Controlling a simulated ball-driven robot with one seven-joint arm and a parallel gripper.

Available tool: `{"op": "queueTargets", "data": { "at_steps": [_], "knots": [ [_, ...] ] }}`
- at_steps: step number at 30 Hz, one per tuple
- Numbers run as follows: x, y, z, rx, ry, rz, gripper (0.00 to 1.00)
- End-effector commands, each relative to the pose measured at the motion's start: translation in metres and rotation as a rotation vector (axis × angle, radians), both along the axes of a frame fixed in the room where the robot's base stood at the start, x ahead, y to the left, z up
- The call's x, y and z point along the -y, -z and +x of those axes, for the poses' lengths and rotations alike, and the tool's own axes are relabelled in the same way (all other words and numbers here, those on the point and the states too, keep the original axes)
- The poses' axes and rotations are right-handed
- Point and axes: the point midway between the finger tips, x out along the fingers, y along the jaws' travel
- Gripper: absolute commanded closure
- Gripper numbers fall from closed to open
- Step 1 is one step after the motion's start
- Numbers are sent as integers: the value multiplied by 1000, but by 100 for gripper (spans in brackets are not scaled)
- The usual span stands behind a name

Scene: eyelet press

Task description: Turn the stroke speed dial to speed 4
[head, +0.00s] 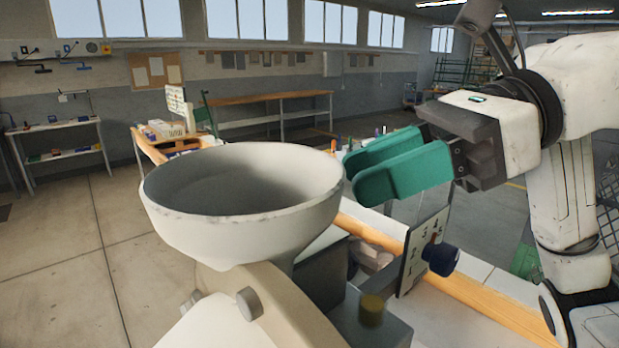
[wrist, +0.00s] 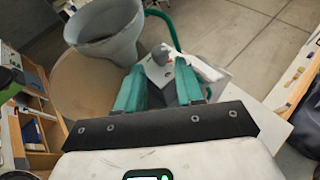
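The stroke speed dial shows in the head view as a dark blue knob (head: 441,260) on an upright white plate (head: 416,262) with black figures. The plate is seen at a steep angle, so I cannot tell which figure the dial points to. My gripper (head: 352,174) has green fingers, apart and empty. It is above and left of the dial in the head view, close to the rim of the press's big pale bowl (head: 240,235). In the wrist view the fingers (wrist: 160,92) stand apart, with a pale plate and a grey rounded part (wrist: 161,56) beyond them; I cannot tell whether that is the dial.
The bowl also shows in the wrist view (wrist: 103,45). A yellowish round part (head: 371,309) sits on a grey box (head: 398,332) below the dial. A wooden bench edge (head: 480,308) runs at the right. Workbenches and a shelf (head: 60,127) stand farther back.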

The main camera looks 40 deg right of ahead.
Motion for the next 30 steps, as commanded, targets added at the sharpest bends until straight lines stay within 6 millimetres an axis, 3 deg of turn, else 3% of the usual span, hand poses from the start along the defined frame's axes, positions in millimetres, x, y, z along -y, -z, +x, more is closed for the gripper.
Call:
{"op": "queueTargets", "data": {
  "at_steps": [9,23,30],
  "knots": [
    [-38,17,28,0,-5,2,63],
    [-46,23,35,2,-3,1,63],
    [-46,23,35,2,-3,1,85]
  ]
}}
